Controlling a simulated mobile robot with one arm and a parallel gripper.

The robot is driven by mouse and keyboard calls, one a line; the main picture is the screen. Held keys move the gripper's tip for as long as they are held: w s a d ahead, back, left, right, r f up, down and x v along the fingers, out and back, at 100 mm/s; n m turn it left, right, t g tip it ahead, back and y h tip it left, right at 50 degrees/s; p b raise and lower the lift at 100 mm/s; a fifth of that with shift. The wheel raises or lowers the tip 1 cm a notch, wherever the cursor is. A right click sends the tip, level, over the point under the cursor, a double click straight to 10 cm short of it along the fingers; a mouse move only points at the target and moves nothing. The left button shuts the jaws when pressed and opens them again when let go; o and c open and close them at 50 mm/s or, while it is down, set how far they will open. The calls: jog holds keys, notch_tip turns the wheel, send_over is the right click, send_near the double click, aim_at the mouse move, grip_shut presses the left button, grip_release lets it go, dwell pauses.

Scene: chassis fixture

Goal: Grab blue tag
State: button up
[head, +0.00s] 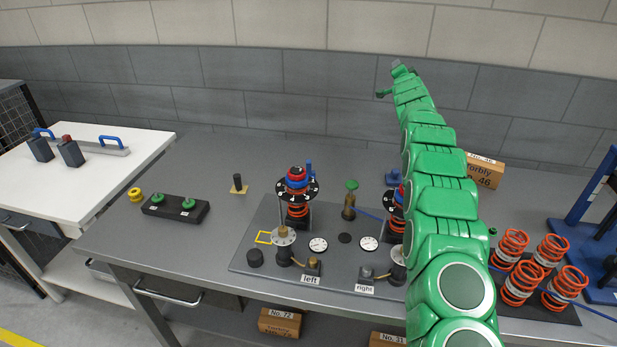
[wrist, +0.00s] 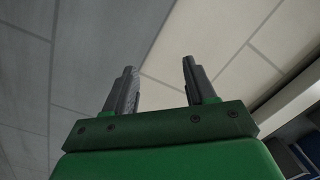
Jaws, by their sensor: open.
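My gripper (wrist: 159,67) is open and empty in the wrist view, with only wall behind its fingers. In the head view my green arm reaches up, and the gripper (head: 391,79) is high in front of the grey wall, well above the bench. I cannot make out a clear blue tag. A small upright blue piece (head: 309,169) stands beside the red and blue top of the left spring unit (head: 297,208); it is too small to identify. My arm partly hides the right spring unit (head: 396,207).
The grey bench (head: 228,153) carries a fixture plate (head: 253,226) with gauges and labels. Several orange springs (head: 519,285) stand at right near a blue frame (head: 578,238). A black block with green knobs (head: 176,207) lies at left. A white cart (head: 105,180) stands beyond.

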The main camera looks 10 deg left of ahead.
jog(key=a+r+n+t+y, duration=0.2)
jog(key=a+r+n+y, duration=0.1)
jog(key=r+n, duration=0.1)
jog(key=n+g+y, duration=0.8)
jog(key=n+g, duration=1.5)
jog(key=n, duration=0.3)
send_over(313, 171)
jog(key=w+d, duration=0.2)
jog(key=d, duration=0.5)
notch_tip(313, 171, down, 23)
jog(key=shift+y, duration=0.3)
jog(key=shift+x, duration=3.95)
jog(key=shift+s, duration=0.2)
jog(key=shift+c, duration=0.3)
grip_shut()
